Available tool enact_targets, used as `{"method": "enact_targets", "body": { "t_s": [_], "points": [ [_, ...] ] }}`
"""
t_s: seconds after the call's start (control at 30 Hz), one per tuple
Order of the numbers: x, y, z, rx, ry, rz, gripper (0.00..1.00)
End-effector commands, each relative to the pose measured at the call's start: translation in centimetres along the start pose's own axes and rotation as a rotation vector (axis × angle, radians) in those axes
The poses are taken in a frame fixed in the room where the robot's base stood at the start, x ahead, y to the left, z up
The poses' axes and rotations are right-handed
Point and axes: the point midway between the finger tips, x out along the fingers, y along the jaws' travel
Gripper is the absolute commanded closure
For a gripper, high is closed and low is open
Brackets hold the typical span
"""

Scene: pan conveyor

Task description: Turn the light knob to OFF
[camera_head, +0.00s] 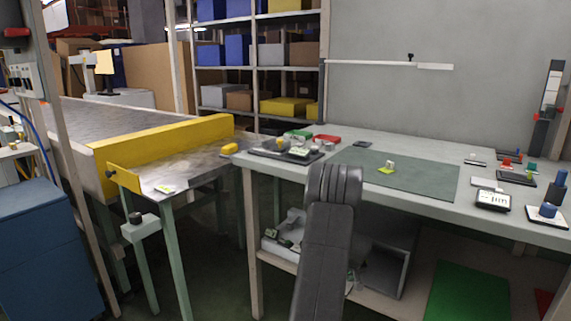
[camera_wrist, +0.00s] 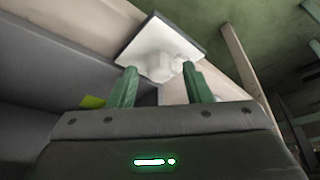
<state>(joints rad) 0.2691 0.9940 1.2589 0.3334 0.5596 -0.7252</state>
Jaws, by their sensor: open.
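In the wrist view, a pale rounded knob-like piece (camera_wrist: 172,66) sits on a square white plate (camera_wrist: 150,42) with a dark edge. I see no readable OFF mark and cannot tell for sure that this is the light knob. My gripper (camera_wrist: 160,80) has two green fingers, spread apart with nothing held. The piece lies just beyond and between the fingertips; whether they touch it is unclear. In the head view, my dark arm rises in front of the workbench and my gripper is hidden. A small dark knob (camera_head: 135,218) shows on a grey box at the conveyor's leg.
The workbench (camera_head: 330,160) carries a green mat (camera_head: 400,172) and several small devices along its right side. A conveyor (camera_head: 75,125) with a yellow guard (camera_head: 165,140) stands at left. A blue cabinet (camera_head: 40,245) is at lower left. Dark floor is open between conveyor and bench.

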Motion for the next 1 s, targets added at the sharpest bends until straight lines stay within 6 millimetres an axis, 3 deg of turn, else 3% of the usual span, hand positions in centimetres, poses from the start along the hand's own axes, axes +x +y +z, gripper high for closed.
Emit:
{"method": "enact_targets", "body": {
  "t_s": [0.27,0.93,1.0],
  "points": [
    [-1.4,0.0,-0.1,-0.004,0.0,-0.002,0.55],
    [-14.5,0.1,-0.1,-0.004,0.001,0.0,0.55],
    [-11.7,0.0,0.3,-0.004,-0.006,-0.005,0.55]
  ]
}}
